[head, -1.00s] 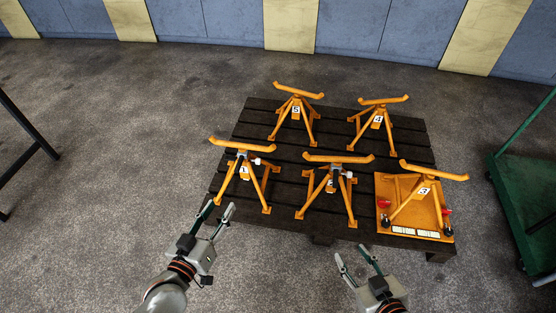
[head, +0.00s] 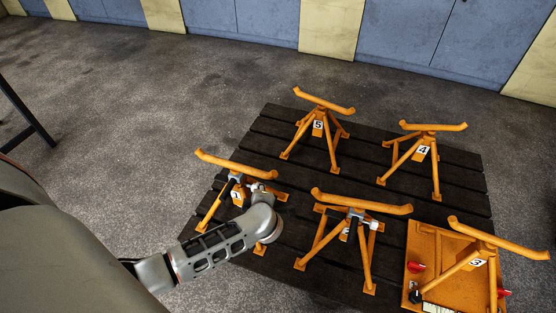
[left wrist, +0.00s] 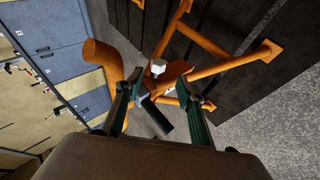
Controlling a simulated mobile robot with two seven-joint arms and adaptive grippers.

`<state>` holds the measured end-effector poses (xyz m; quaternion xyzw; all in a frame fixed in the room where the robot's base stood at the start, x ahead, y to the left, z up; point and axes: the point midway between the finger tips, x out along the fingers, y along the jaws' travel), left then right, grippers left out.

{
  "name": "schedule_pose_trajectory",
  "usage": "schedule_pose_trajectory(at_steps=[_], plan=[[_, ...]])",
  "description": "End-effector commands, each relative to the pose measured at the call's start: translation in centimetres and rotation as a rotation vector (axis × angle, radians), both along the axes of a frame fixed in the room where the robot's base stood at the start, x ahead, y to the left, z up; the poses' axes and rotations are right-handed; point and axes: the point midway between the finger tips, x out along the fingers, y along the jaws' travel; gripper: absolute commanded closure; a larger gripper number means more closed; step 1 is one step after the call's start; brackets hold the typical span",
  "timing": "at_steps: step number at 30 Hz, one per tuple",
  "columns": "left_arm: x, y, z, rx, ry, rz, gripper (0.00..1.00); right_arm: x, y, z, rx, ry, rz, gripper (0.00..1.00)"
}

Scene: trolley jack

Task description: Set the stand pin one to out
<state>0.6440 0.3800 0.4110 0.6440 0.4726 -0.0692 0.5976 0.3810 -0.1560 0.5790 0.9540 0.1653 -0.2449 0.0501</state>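Stand one (head: 220,160) is an orange stand with a curved top bar and a "1" label, at the near left of the dark pallet. A black handle (head: 228,189) hangs at its front. My left arm covers much of its right side. In the left wrist view, the stand (left wrist: 103,62) shows with a white knob (left wrist: 157,67) and the black handle (left wrist: 158,117). My left gripper (left wrist: 160,90) is open, its fingers on either side of the handle and head area. I cannot tell whether they touch. My right gripper is out of view.
Stand two (head: 340,200) is close on the right, with its own black handle and white knob. Stands five (head: 320,110) and four (head: 430,128) are behind. The dark pallet (head: 275,155) carries them.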

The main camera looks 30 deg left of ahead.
Motion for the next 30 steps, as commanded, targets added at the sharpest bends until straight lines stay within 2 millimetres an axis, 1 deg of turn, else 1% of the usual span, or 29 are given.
schedule_pose_trajectory(at_steps=[2, 5, 9, 15, 21, 29, 30], plan=[[0.2, 0.2, -0.1, -0.004, 0.002, 0.003, 0.62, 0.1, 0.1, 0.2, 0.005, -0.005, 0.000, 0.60], [0.6, 0.7, -0.9, -0.002, 0.004, 0.003, 0.62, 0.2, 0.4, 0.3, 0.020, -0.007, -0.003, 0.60], [1.5, 1.8, -2.7, -0.002, 0.008, 0.003, 0.62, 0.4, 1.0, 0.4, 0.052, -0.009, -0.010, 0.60], [3.1, 3.3, -4.6, -0.002, 0.008, 0.003, 0.62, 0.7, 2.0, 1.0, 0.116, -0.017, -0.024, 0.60], [4.2, 4.0, -5.0, -0.003, 0.000, 0.002, 0.62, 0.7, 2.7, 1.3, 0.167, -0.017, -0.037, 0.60], [4.4, 4.1, -4.8, -0.004, -0.004, 0.002, 0.62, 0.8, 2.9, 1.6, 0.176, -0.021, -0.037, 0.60], [4.4, 4.1, -4.8, -0.003, -0.004, 0.003, 0.67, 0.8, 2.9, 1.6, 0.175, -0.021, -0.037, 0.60]])
